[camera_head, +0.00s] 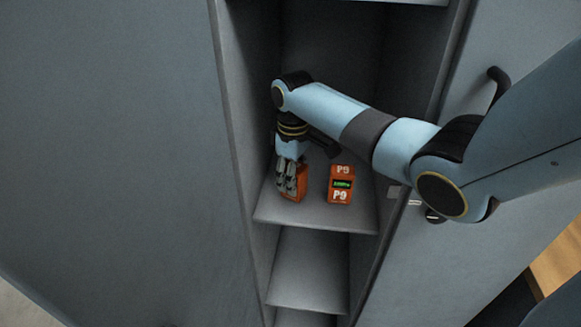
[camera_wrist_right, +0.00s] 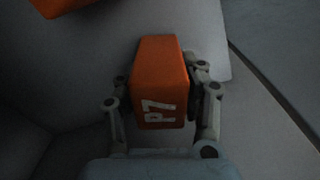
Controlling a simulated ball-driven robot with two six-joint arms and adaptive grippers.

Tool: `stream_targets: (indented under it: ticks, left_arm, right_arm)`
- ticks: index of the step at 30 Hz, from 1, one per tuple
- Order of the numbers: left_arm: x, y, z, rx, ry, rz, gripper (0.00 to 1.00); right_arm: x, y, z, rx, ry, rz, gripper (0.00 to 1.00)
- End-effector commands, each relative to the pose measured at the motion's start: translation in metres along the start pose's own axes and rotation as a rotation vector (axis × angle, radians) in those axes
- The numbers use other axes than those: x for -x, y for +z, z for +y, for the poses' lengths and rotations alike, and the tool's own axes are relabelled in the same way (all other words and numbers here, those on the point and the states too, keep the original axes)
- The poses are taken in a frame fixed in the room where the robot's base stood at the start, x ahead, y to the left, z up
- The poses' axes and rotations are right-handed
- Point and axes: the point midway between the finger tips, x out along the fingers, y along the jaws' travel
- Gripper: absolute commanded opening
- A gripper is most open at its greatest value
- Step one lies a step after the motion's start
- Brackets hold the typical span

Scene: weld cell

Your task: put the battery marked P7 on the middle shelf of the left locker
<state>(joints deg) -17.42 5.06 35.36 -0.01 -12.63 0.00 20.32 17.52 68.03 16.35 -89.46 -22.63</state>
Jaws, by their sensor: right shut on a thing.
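The orange battery marked P7 (camera_wrist_right: 160,88) is between the fingers of my right gripper (camera_wrist_right: 162,92), with its label readable in the right wrist view. In the head view my right gripper (camera_head: 287,184) points down inside the open locker, shut on this battery (camera_head: 298,186), which is partly hidden by the fingers. The battery is upright at the left of a grey shelf (camera_head: 310,216). I cannot tell whether its base touches the shelf. My left gripper is not in view.
An orange battery marked P9 (camera_head: 341,184) stands on the same shelf, just right of my gripper, with a small gap. A lower shelf (camera_head: 310,275) is empty where visible. Locker walls are close on both sides. A grey door with a dark handle (camera_head: 499,84) is at right.

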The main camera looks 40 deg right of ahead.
Motion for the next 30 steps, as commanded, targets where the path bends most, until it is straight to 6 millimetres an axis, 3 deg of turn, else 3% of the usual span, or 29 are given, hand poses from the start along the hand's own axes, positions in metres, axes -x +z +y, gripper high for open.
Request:
stream_targets:
  ticks: [6, 11, 12, 17, 25, 30]
  left_arm:
    - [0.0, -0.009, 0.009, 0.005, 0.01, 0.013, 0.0]
    - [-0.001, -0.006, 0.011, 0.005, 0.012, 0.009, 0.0]
    - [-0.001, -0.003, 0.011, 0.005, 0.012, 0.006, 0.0]
    - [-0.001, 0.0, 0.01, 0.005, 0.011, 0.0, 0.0]
    - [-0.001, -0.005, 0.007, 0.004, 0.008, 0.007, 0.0]
    - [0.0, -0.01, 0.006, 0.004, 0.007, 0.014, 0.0]
  right_arm:
    - [-0.001, 0.0, -0.001, 0.0, 0.001, 0.004, 0.0]
    - [-0.005, 0.0, -0.001, 0.0, 0.001, 0.003, 0.0]
    - [-0.005, 0.0, -0.001, 0.0, 0.0, 0.002, 0.44]
    - [-0.004, 0.0, -0.001, 0.0, 0.0, 0.002, 0.63]
    - [-0.003, 0.0, -0.001, 0.0, 0.001, 0.003, 0.63]
    - [0.016, -0.009, 0.007, -0.001, 0.003, 0.006, 0.63]
